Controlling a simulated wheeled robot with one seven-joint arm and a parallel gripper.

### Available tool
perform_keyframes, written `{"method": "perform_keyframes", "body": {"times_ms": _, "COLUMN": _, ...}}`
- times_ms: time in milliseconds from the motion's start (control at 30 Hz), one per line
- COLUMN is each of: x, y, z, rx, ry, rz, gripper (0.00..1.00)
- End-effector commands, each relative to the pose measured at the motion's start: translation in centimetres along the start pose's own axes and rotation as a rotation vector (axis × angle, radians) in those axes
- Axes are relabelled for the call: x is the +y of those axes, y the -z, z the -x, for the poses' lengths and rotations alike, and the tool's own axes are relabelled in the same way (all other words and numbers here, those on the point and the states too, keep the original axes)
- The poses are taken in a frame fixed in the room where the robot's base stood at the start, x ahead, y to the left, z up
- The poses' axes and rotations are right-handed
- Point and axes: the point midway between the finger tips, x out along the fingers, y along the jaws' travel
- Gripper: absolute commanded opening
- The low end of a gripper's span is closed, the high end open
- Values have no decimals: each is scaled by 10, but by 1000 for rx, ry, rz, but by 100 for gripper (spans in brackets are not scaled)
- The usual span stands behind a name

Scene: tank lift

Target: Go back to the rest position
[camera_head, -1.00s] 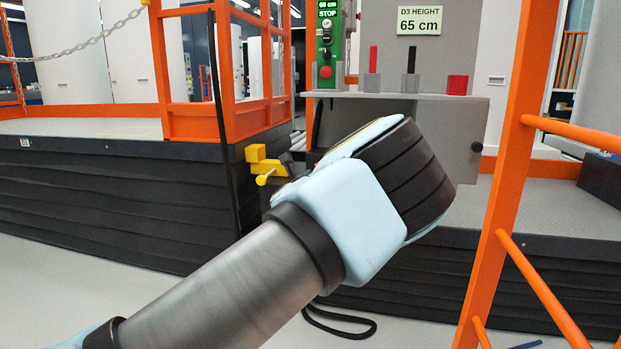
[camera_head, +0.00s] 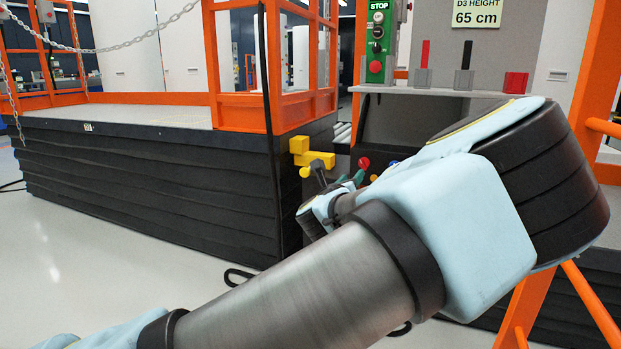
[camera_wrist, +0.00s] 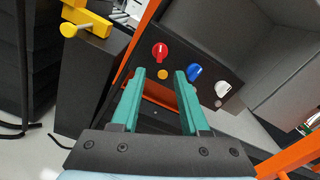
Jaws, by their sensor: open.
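My gripper (camera_wrist: 158,100) shows in the wrist view with its two green fingers apart and nothing between them. It points at a dark panel with a red knob (camera_wrist: 160,52), a blue knob (camera_wrist: 194,72) and a white knob (camera_wrist: 223,88), and is apart from them as far as I can tell. In the head view my arm crosses the lower right, and the gripper (camera_head: 358,177) shows small and partly hidden behind it, close to the red knob (camera_head: 364,163).
A yellow valve handle (camera_head: 312,158) sticks out left of the gripper; it also shows in the wrist view (camera_wrist: 85,22). A black lift platform (camera_head: 150,185) stands at left. An orange post (camera_head: 590,75) rises at right. A shelf (camera_head: 440,91) holds several small holders. Floor at left is clear.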

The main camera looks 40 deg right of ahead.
Motion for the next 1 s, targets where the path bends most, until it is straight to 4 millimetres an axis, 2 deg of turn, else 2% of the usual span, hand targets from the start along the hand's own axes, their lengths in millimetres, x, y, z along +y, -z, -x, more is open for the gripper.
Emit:
{"method": "perform_keyframes", "body": {"times_ms": 167, "x": 0, "y": 0, "z": 0, "rx": 0, "ry": -1, "rz": 0, "gripper": 45}}
{"method": "perform_keyframes", "body": {"times_ms": 267, "x": 10, "y": -2, "z": 0, "rx": 0, "ry": -23, "rz": 21, "gripper": 45}}
{"method": "perform_keyframes", "body": {"times_ms": 367, "x": 44, "y": -10, "z": 4, "rx": -2, "ry": -101, "rz": 99, "gripper": 45}}
{"method": "perform_keyframes", "body": {"times_ms": 467, "x": 104, "y": -19, "z": 16, "rx": -10, "ry": -242, "rz": 246, "gripper": 45}}
{"method": "perform_keyframes", "body": {"times_ms": 500, "x": 131, "y": -23, "z": 24, "rx": -17, "ry": -309, "rz": 323, "gripper": 45}}
{"method": "perform_keyframes", "body": {"times_ms": 567, "x": 173, "y": -27, "z": 40, "rx": -34, "ry": -418, "rz": 448, "gripper": 45}}
{"method": "perform_keyframes", "body": {"times_ms": 600, "x": 200, "y": -30, "z": 52, "rx": -50, "ry": -489, "rz": 536, "gripper": 45}}
{"method": "perform_keyframes", "body": {"times_ms": 667, "x": 237, "y": -32, "z": 75, "rx": -80, "ry": -599, "rz": 675, "gripper": 45}}
{"method": "perform_keyframes", "body": {"times_ms": 733, "x": 277, "y": -33, "z": 105, "rx": -125, "ry": -727, "rz": 847, "gripper": 45}}
{"method": "perform_keyframes", "body": {"times_ms": 800, "x": 309, "y": -33, "z": 138, "rx": -178, "ry": -847, "rz": 1016, "gripper": 45}}
{"method": "perform_keyframes", "body": {"times_ms": 900, "x": 342, "y": -33, "z": 184, "rx": -270, "ry": -1001, "rz": 1252, "gripper": 45}}
{"method": "perform_keyframes", "body": {"times_ms": 1000, "x": 362, "y": -32, "z": 230, "rx": -373, "ry": -1138, "rz": 1476, "gripper": 45}}
